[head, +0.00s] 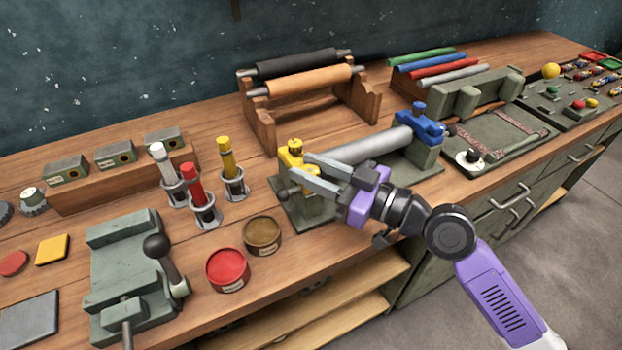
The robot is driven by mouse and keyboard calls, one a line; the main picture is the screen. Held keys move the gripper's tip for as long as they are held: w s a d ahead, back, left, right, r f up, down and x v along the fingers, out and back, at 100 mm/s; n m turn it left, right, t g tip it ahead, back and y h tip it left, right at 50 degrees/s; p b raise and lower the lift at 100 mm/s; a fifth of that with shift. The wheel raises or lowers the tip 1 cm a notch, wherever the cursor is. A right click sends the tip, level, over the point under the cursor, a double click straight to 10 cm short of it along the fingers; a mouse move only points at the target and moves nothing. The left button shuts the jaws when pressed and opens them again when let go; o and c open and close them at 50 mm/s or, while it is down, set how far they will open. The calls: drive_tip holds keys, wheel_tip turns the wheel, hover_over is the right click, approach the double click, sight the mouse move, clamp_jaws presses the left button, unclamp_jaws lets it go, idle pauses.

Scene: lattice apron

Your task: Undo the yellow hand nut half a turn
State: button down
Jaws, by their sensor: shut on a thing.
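The yellow hand nut (293,150) sits on top of the near left post of a green clamp stand (293,210) that carries a grey roller (362,149). My gripper (299,167) reaches in from the right, with its two grey fingers shut on the yellow hand nut, one on each side. The fingers hide part of the nut and its post. A blue hand nut (420,112) tops the far right post of the same stand.
Red (228,268) and brown (262,235) tins stand near the bench's front edge. Red (194,185), white and yellow tubes stand upright in holders left of the stand. A wooden rack (262,125) with two rollers stands behind. A green vise-like block (125,265) is front left.

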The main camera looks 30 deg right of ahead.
drive_tip(key=shift+f+n+g+y+b, duration=0.2)
drive_tip(key=shift+n+g+y+b, duration=0.35)
drive_tip(key=shift+y+b, duration=0.2)
drive_tip(key=shift+f+n+g+y+b, duration=0.15)
drive_tip(key=shift+n+g+y+b, duration=0.4)
drive_tip(key=shift+b, duration=0.25)
drive_tip(key=shift+r+n+g+y+b, duration=0.1)
drive_tip(key=shift+n+g+y+b, duration=0.6)
drive_tip(key=shift+y+b, duration=0.2)
drive_tip(key=shift+r, duration=0.1)
drive_tip(key=c, duration=1)
unclamp_jaws()
drive_tip(key=shift+c, duration=0.2)
drive_tip(key=b+v, duration=0.1)
drive_tip(key=v, duration=0.7)
drive_tip(key=shift+w, duration=0.1)
